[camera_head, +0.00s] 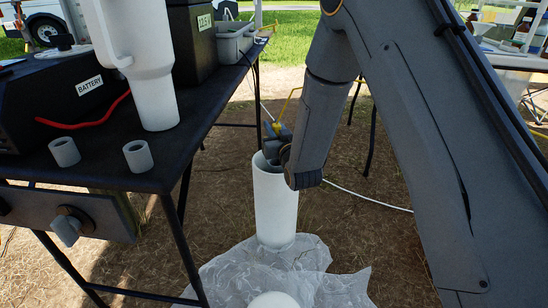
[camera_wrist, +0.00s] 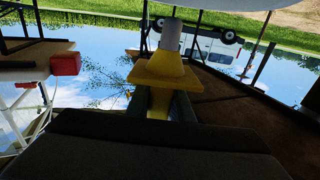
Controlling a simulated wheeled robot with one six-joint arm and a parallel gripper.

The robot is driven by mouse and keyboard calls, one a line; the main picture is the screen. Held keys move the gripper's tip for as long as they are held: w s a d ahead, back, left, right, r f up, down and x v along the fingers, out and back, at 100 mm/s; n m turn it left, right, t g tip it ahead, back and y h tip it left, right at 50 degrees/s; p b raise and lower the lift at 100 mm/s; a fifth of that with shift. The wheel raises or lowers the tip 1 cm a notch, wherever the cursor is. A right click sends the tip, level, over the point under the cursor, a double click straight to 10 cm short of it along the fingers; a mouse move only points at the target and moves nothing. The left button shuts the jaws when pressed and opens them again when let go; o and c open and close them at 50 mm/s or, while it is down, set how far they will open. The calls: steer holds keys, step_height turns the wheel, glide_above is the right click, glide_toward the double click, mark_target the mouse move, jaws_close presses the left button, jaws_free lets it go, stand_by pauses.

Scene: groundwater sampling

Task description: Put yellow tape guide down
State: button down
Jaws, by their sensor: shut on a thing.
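A yellow tape guide (camera_wrist: 163,75) is between the two dark fingers of my gripper (camera_wrist: 160,104) in the wrist view. It has a wide yellow block with a narrower stem between the fingers. A pale grey cylindrical piece (camera_wrist: 171,35) shows beyond it. In the head view my gripper (camera_head: 272,146) is at the top of a white upright pipe (camera_head: 275,205), with a small yellow part (camera_head: 277,127) showing above it. My arm hides part of the gripper. I cannot tell whether the guide touches the pipe rim.
A black table (camera_head: 120,175) stands at left with a large white jug (camera_head: 140,60), a battery box (camera_head: 60,100) and two small grey rings (camera_head: 137,157). Crumpled clear plastic (camera_head: 330,278) lies around the pipe's foot. A cluttered table (camera_head: 515,60) is at upper right.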

step_height(320, 180, down, 7)
steer(key=b, duration=0.2)
steer(key=shift+f+b, duration=0.15)
steer(key=shift+b, duration=0.15)
steer(key=c, duration=1.6)
jaws_free()
steer(key=shift+f, duration=0.1)
steer(key=shift+o, duration=0.2)
